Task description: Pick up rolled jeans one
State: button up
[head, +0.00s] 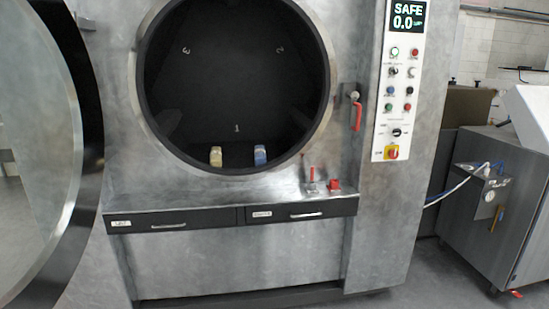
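Two small rolled bundles sit at the bottom front of the dark open drum (235,85) in the head view. The left bundle (216,156) is pale beige. The right bundle (260,154) is blue with a paler top and looks like rolled jeans. They stand apart, just inside the lower rim, with a gap between them. Which one the task calls "one" I cannot tell. The drum wall bears the numbers 1, 2 and 3, with the 1 just above and between the bundles. My gripper is not in view.
The round washer door (40,150) stands open at the left. A metal ledge (200,192) with red handles at its right and two drawers (170,222) juts out below the opening. The control panel (399,90) reads SAFE 0.0. A metal cabinet (490,200) stands at the right.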

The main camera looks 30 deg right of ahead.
aim_at(260, 151)
jog(key=u, duration=0.15)
jog(key=i, duration=0.9)
jog(key=z, duration=0.05)
